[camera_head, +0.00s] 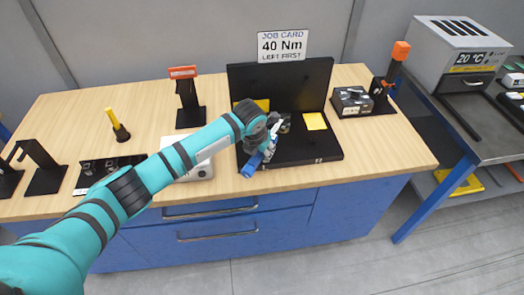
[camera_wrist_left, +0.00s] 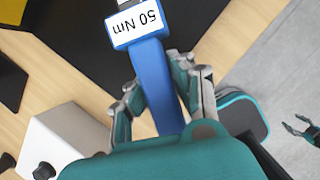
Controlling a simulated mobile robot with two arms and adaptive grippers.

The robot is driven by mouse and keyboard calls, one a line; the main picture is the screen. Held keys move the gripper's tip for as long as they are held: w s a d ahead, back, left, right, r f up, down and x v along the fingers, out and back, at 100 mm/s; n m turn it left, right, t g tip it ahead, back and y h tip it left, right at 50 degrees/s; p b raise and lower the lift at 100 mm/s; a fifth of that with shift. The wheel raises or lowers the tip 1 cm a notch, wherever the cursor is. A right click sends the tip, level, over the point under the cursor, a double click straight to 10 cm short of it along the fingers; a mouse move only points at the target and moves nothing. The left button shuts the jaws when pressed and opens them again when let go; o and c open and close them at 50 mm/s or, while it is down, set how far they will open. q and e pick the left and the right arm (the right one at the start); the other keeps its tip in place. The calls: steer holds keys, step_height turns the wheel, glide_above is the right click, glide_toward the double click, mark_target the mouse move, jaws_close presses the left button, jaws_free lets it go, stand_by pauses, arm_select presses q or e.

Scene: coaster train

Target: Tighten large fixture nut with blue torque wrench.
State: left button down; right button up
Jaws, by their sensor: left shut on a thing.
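My left gripper (camera_head: 268,146) is shut on the blue torque wrench (camera_head: 250,168), above the front left part of the black fixture (camera_head: 318,150). In the left wrist view the wrench's blue handle (camera_wrist_left: 153,78) lies between the fingers (camera_wrist_left: 160,95), and a white label on it reads 50 Nm upside down. The wrench's far end is cut off there. A small grey part (camera_head: 285,123) shows on the fixture just behind the gripper; I cannot tell whether it is the large nut. My right gripper (camera_wrist_left: 300,128) shows small at the right edge of the wrist view, its fingers apart.
A white device (camera_head: 203,168) sits under my left forearm. Black stands (camera_head: 188,115) and an open box (camera_head: 352,101) are on the wooden bench (camera_head: 390,145), whose front right is clear.

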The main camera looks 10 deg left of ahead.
arm_select(q)
steer(key=shift+f+b, duration=0.4)
steer(key=shift+f, duration=0.1)
stand_by(0.8)
steer(key=shift+w+a+f+m, duration=0.1)
steer(key=shift+w+a+m, duration=0.05)
steer(key=shift+a+m, duration=0.35)
stand_by(0.6)
steer(key=shift+w+a+m+h, duration=0.25)
steer(key=shift+a+m+h, duration=0.05)
steer(key=shift+a, duration=0.35)
steer(key=shift+w+a+m+b, duration=0.3)
steer(key=shift+a+b, duration=0.15)
steer(key=shift+b, duration=0.65)
steer(key=shift+a, duration=0.1)
stand_by(0.6)
steer(key=shift+w+r+m+b, duration=0.3)
steer(key=shift+w+b, duration=0.1)
steer(key=shift+b, duration=1.8)
steer(key=shift+a+f+b, duration=0.1)
steer(key=shift+a+b, duration=0.15)
steer(key=shift+b, duration=1)
